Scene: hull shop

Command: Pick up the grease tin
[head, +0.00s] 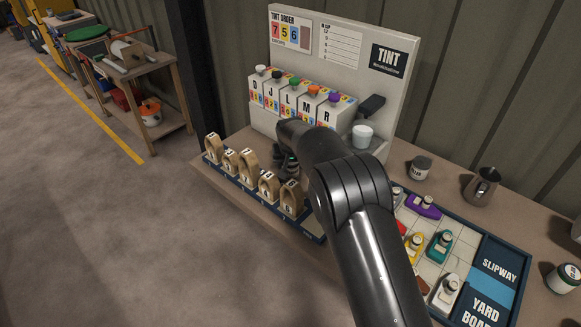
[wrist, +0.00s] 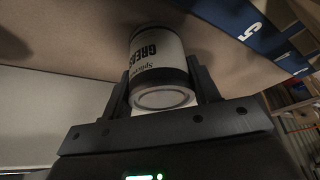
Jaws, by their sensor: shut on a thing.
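The grease tin (wrist: 158,50), a white can with dark bands and "GREASE" lettering, sits between the two fingers of my gripper (wrist: 160,82) in the wrist view. The fingers are shut on its sides. The bench top lies close behind the tin; I cannot tell whether the tin touches it. In the head view my gripper (head: 287,165) is low over the bench, between the row of tan jugs and the tint stand, partly covered by my arm. The tin is hidden there.

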